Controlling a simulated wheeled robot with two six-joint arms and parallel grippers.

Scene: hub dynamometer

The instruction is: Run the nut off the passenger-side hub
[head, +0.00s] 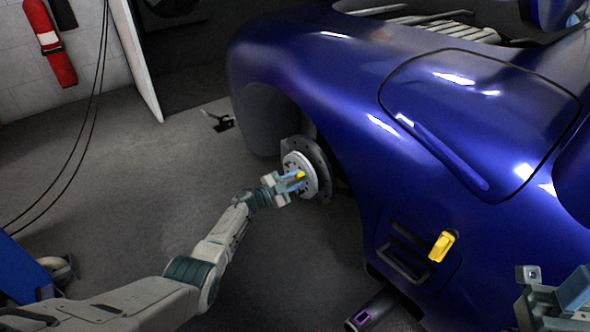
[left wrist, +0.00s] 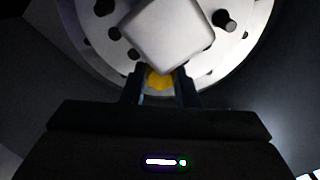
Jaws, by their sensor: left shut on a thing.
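The blue car's hub (head: 302,172) is bare, a pale round disc with a darker brake disc behind it in the wheel arch. My left gripper (head: 298,177) is at the front of the hub, shut on the small yellow nut (head: 301,174). In the left wrist view the nut (left wrist: 159,79) shows between the two dark fingers (left wrist: 159,90). The hub disc (left wrist: 238,45) there has several holes and a stud. A pale square block (left wrist: 168,30) hides its middle. My right gripper (head: 555,298) is at the bottom right, partly cut off; its fingers are unclear.
A yellow object (head: 441,246) is at the car's side by the dark vent. A dark device with a purple screen (head: 363,316) is low at the bottom. A red extinguisher (head: 50,45) hangs on the wall. Cables hang at left; grey floor (head: 130,190) is open there.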

